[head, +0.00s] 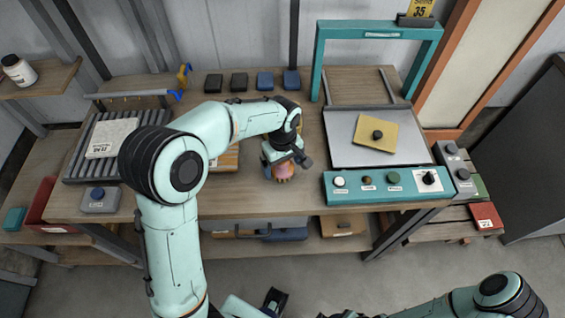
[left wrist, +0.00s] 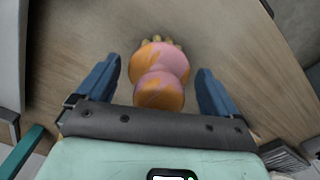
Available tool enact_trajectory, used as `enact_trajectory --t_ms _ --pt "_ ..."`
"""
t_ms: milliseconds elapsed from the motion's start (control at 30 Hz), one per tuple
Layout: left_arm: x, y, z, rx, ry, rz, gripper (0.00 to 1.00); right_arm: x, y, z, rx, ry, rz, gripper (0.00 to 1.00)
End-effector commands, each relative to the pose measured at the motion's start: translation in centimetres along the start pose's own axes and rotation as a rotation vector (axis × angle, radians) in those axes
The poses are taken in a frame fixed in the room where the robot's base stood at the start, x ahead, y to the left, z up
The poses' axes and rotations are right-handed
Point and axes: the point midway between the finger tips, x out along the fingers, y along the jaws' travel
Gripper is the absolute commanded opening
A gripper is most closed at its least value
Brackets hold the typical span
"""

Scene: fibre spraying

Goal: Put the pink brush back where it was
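The pink brush (left wrist: 160,75) is a rounded, two-lobed pink body with orange patches and yellowish tips at its far end. It is on the wooden workbench (head: 225,205) near the bench's middle. In the head view the brush (head: 284,171) shows just below my left gripper (head: 280,165), which partly covers it. In the left wrist view my left gripper (left wrist: 160,88) has its two blue fingers apart, one on each side of the brush, with a gap on both sides.
A teal frame press (head: 379,187) with a yellow sponge-like pad (head: 374,131) stands at the right. Several dark blocks (head: 238,80) line the back. A slatted grey rack (head: 80,160) with a white packet (head: 112,138) is at the left.

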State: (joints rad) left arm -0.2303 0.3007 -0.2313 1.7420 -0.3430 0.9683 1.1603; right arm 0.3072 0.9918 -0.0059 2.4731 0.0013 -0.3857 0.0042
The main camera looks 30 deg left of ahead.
Motion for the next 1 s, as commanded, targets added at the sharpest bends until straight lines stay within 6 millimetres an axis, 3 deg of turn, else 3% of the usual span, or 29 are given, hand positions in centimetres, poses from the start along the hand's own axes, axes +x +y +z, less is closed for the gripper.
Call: enact_trajectory --t_ms 367,800,1000 --pt "-0.9 0.1 0.0 0.0 0.001 0.002 0.93 -0.4 -0.2 -0.1 -0.001 0.002 -0.001 0.56" --pt "-9.7 0.1 -0.1 0.0 0.002 0.005 0.93 -1.6 -0.7 -0.4 -0.003 0.008 -0.003 0.56" --pt "-12.0 0.1 0.0 0.001 0.001 0.002 0.93 -2.0 -0.9 -0.6 -0.004 0.01 -0.004 0.56"
